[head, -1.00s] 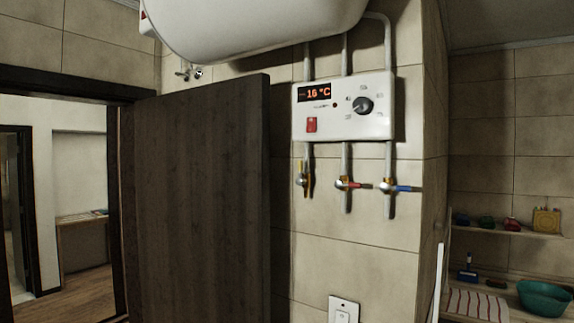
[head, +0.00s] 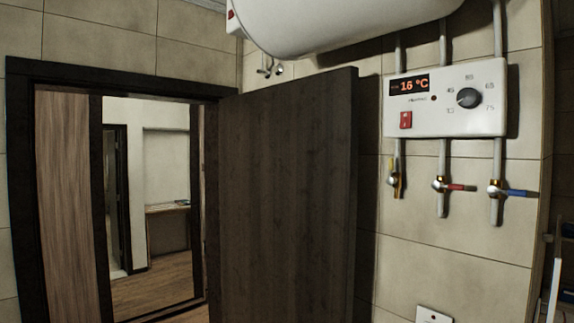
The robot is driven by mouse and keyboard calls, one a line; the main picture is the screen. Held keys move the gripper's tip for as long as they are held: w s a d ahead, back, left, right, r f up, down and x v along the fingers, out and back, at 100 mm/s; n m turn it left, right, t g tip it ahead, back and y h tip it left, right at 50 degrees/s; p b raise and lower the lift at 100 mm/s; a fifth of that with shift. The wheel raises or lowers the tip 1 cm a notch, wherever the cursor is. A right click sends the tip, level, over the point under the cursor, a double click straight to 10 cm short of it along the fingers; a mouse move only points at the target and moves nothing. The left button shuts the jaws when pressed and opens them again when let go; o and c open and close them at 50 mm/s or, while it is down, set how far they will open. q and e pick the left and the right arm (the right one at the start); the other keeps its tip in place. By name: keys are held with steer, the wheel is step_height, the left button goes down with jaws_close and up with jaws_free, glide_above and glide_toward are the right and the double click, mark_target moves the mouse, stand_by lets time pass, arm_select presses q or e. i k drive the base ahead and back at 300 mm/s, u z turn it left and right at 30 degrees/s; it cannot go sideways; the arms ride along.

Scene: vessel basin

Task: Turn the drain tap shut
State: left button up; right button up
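Three taps sit on the pipes under the white heater control box (head: 446,99). No label shows which one is the drain tap. Neither of my grippers is in the head view, and nothing touches the taps.
A dark door (head: 283,195) stands open left of the taps, beside the doorway. A white tank (head: 340,22) hangs above the control box. A white wall switch (head: 433,315) is below the taps. A pale upright edge (head: 555,290) shows at the lower right.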

mark_target(391, 181)
steer(key=u, duration=0.6)
steer(key=i, duration=1.15)
steer(key=z, duration=2.1)
